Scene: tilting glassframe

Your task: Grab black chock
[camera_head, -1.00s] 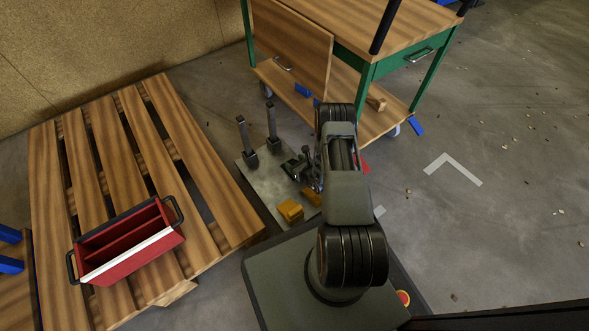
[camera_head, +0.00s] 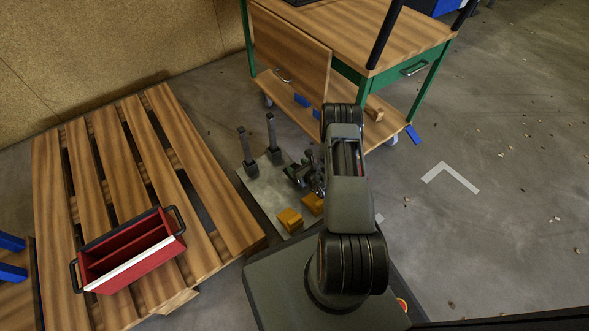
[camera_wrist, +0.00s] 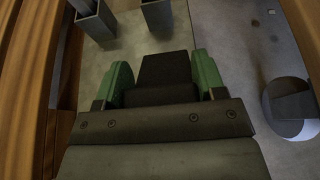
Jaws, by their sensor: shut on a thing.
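The black chock (camera_wrist: 166,68) shows in the wrist view as a dark block between the green fingers of my gripper (camera_wrist: 165,80). My gripper is shut on it, with one finger at each side. The chock's near end meets the dark gripper body in the picture, so its full shape is hidden. In the head view, my arm covers much of the area around the gripper, and I cannot make out the chock there.
A grey plate (camera_head: 262,190) bears two dark upright posts (camera_head: 247,150) and orange blocks (camera_head: 290,219). A wooden pallet (camera_head: 85,175) with a red toolbox (camera_head: 130,252) is at left. A green-framed workbench (camera_head: 370,62) stands behind. The floor at right is mostly open.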

